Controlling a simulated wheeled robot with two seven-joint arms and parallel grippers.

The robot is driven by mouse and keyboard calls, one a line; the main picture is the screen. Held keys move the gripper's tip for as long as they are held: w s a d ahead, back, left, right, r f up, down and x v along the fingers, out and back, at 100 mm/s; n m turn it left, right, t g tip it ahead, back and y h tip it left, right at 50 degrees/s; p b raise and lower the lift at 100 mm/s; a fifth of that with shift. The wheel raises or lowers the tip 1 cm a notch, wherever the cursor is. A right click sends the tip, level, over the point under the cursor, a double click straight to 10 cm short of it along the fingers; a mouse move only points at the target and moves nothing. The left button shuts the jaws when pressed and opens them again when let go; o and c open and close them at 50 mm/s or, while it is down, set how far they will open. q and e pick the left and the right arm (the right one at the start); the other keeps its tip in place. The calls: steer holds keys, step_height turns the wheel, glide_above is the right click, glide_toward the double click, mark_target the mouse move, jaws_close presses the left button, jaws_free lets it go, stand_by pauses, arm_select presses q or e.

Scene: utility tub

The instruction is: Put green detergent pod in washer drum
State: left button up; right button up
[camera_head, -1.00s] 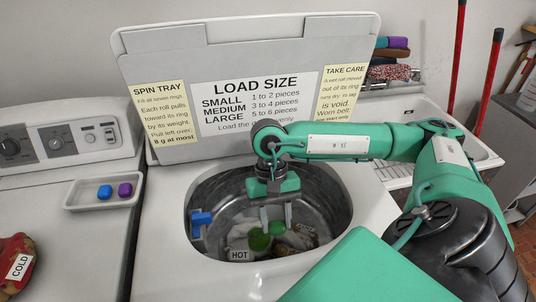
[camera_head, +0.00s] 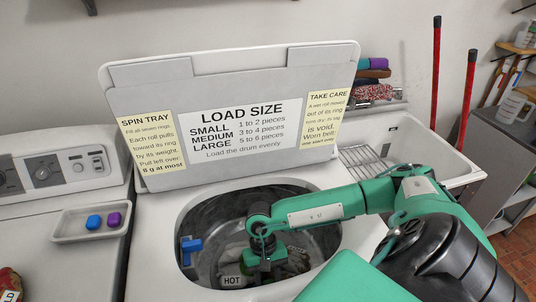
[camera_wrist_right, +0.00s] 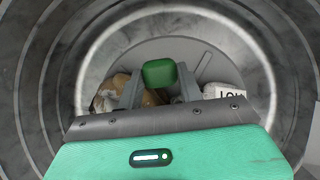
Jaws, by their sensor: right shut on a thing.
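The green detergent pod (camera_wrist_right: 159,73) shows in the right wrist view between the two grey fingers of my right gripper (camera_wrist_right: 160,88), which is shut on it. In the head view my right gripper (camera_head: 264,277) is down inside the washer drum (camera_head: 212,228), and the arm comes in over the opening from the right. The pod is hidden behind the gripper in that view. The wrist view looks down the drum (camera_wrist_right: 60,70), with the pod above its floor; the gap below it is hard to judge. My left gripper is not in view.
Cloth items (camera_wrist_right: 115,90) lie on the drum floor. The open lid (camera_head: 230,80) stands behind. A tray (camera_head: 70,228) at left holds a blue pod (camera_head: 94,222) and a purple pod (camera_head: 114,219).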

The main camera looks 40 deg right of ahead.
steer(key=shift+f, duration=1.55)
steer(key=shift+f+b, duration=0.3)
steer(key=shift+b, duration=0.15)
steer(key=shift+f, duration=0.2)
steer(key=o, duration=0.9)
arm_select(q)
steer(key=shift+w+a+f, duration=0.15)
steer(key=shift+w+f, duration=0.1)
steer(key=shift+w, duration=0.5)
arm_select(e)
steer(key=shift+o, duration=0.2)
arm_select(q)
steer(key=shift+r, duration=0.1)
arm_select(e)
steer(key=shift+r, duration=0.15)
